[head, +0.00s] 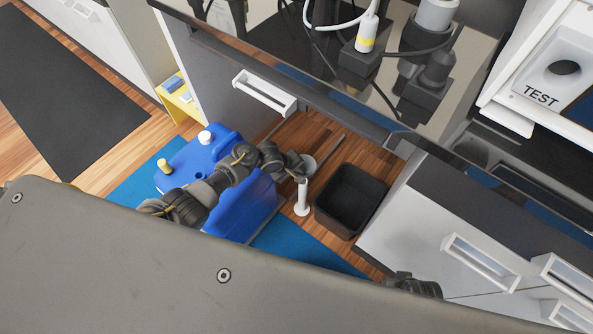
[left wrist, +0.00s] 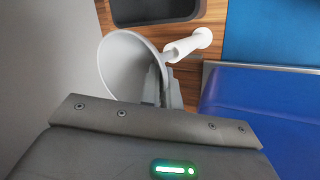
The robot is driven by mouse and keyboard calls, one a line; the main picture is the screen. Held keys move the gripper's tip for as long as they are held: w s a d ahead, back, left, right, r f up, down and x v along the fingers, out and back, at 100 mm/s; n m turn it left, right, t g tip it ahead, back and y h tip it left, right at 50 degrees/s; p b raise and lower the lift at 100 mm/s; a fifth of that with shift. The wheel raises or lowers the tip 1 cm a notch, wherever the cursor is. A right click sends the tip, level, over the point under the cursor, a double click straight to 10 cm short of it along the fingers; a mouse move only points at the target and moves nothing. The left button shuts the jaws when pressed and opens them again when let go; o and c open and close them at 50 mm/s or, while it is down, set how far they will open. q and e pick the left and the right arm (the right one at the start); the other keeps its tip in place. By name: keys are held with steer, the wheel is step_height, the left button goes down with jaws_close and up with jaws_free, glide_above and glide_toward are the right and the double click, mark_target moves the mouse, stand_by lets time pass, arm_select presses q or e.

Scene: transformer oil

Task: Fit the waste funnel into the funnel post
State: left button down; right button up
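A pale grey funnel (left wrist: 125,62) fills the upper left of the left wrist view, its wide mouth tilted to the side. In the head view the funnel (head: 308,166) shows small at the tip of my left gripper (head: 295,166). My left gripper appears shut on the funnel's edge; its fingers are partly hidden in the left wrist view. The white funnel post (head: 302,196) stands upright on the floor just below the funnel. It also shows in the left wrist view (left wrist: 186,47), close beside the funnel. I cannot tell whether funnel and post touch. My right gripper is not visible.
A blue oil container (head: 240,205) with a white cap stands on a blue mat (head: 138,187), under my left arm. A black bin (head: 351,200) stands right of the post. A counter edge (head: 330,115) hangs above; white drawers (head: 470,260) are at right.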

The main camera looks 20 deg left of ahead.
arm_select(q)
steer(key=shift+p, duration=1)
stand_by(1.2)
steer(key=shift+f+b, duration=2.2)
steer(key=shift+f, duration=0.65)
steer(key=c, duration=1.6)
jaws_free()
steer(key=shift+o, duration=0.2)
steer(key=shift+r, duration=0.1)
steer(key=p+v, duration=0.8)
steer(key=shift+p, duration=0.35)
steer(key=shift+a, duration=0.1)
